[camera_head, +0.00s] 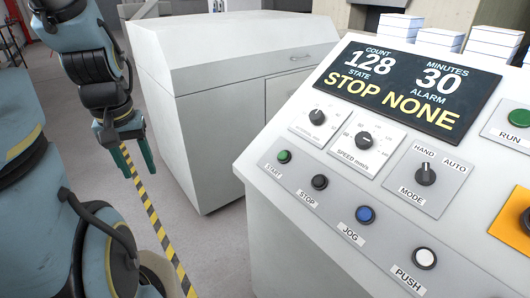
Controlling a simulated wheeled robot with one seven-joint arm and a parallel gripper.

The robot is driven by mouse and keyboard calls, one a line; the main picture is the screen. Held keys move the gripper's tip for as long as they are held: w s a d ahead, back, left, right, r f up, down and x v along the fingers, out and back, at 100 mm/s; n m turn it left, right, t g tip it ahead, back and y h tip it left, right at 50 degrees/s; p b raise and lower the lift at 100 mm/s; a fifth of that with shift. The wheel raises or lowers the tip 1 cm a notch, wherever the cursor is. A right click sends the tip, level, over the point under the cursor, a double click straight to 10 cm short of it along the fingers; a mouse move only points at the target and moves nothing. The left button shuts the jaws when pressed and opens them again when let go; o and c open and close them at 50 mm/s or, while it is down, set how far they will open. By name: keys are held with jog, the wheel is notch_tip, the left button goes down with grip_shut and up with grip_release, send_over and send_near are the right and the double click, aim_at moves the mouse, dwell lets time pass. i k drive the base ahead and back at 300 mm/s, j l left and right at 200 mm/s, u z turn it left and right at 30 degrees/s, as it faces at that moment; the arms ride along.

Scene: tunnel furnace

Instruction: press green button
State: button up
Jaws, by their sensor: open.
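The control panel (300,208) fills the right of the view, its sloped face toward me. A small green button (284,156) sits at the left of its lower row, above the label START. A larger green button (519,118) sits at the right edge on a plate labelled RUN. The display (400,88) reads count 128, minutes 30, state STOP, alarm NONE. My gripper (138,168) hangs at the left, pointing down, open and empty. It is apart from the panel and left of both green buttons.
Beside START are a black STOP button (319,182), a blue JOG button (365,214) and a white PUSH button (424,258). Knobs sit above them. A grey cabinet (205,95) stands behind, between my arm and the panel. Yellow-black tape (160,228) marks the floor.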

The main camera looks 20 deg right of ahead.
aim_at(283, 155)
jog(key=i+j+z, duration=0.15)
jog(key=j, duration=0.2)
jog(key=i+j+z, duration=0.1)
jog(key=j, duration=0.25)
jog(key=i+j+z, duration=0.15)
jog(key=i+j, duration=0.15)
jog(key=i+j+z, duration=0.1)
jog(key=j, duration=0.4)
jog(key=z, duration=2)
jog(key=k+u, duration=0.15)
jog(key=k, duration=0.35)
jog(key=u, duration=1.75)
